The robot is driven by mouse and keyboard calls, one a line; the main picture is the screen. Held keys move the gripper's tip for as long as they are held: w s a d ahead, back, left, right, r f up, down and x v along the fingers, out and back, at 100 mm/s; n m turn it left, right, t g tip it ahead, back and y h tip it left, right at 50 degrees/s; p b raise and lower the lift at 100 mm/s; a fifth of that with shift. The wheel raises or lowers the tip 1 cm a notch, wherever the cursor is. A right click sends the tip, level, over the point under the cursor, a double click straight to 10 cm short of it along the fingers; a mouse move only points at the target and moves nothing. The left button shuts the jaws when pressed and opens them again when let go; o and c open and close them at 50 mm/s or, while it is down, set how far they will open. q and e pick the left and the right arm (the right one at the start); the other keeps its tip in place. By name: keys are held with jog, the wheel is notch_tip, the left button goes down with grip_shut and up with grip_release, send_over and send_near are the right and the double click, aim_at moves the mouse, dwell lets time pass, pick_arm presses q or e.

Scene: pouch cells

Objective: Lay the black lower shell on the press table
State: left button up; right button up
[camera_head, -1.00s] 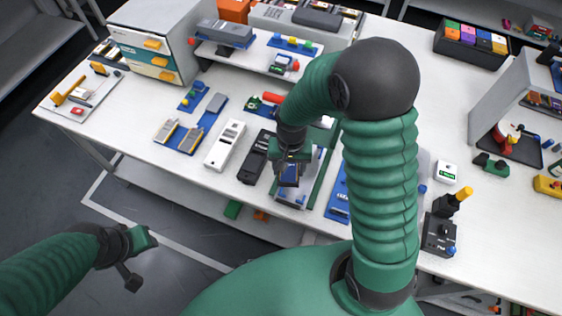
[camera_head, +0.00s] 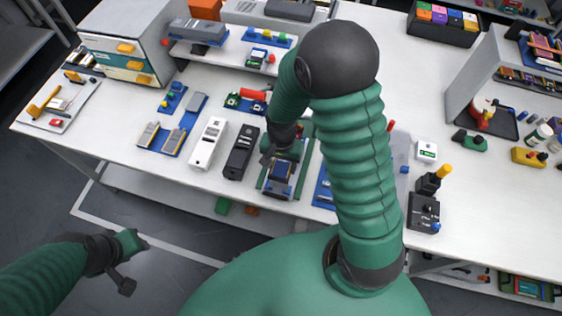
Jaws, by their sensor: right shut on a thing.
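My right gripper (camera_head: 279,158) is low over the front middle of the bench, partly hidden by its own arm. It is shut on a small dark piece (camera_head: 281,172), which looks like the black lower shell; its edges are hard to make out. The piece is right over a low grey fixture with green side rails (camera_head: 277,193), which looks like the press table. I cannot tell whether the piece touches it. My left gripper (camera_head: 128,262) hangs over the floor in front of the bench, far from these things; its jaws are unclear.
A black device (camera_head: 241,152) and a white device (camera_head: 207,143) lie just left of the fixture. A blue tray (camera_head: 323,186) lies to its right, partly behind my arm. A black control box (camera_head: 423,212) stands farther right. Bare bench top shows at the left front.

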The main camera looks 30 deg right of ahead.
notch_tip(320, 180, down, 4)
jog(key=shift+w+d+b, duration=0.1)
jog(key=shift+d+b, duration=0.05)
jog(key=shift+b, duration=0.9)
jog(key=shift+p, duration=0.55)
dwell(0.4)
jog(key=shift+f, duration=0.15)
dwell(0.3)
